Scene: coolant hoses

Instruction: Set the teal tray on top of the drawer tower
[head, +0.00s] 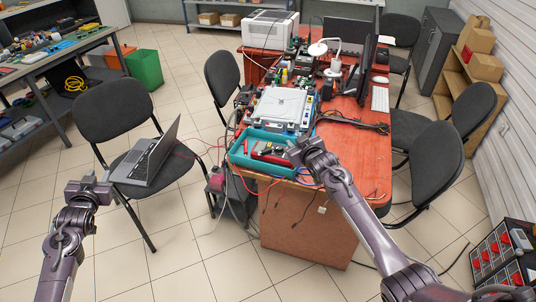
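The teal tray (247,164) lies at the near end of the red-topped table, with red-handled tools and other small items in it. A dark drawer tower (490,252) with red drawers stands on the floor at the lower right, partly cut off by the frame. My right gripper (300,150) is at the tray's right end, overlapping its rim in the view. I cannot tell whether it touches or grips the tray. My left gripper (88,183) is well left of the table, in front of a chair, and looks empty. Its finger gap is unclear.
A grey case (282,106), cables (350,121) and monitors (368,65) crowd the table behind the tray. A chair with a laptop (148,155) stands left, and dark chairs (428,150) stand right. Floor between table and tower is mostly clear, with a cable across it.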

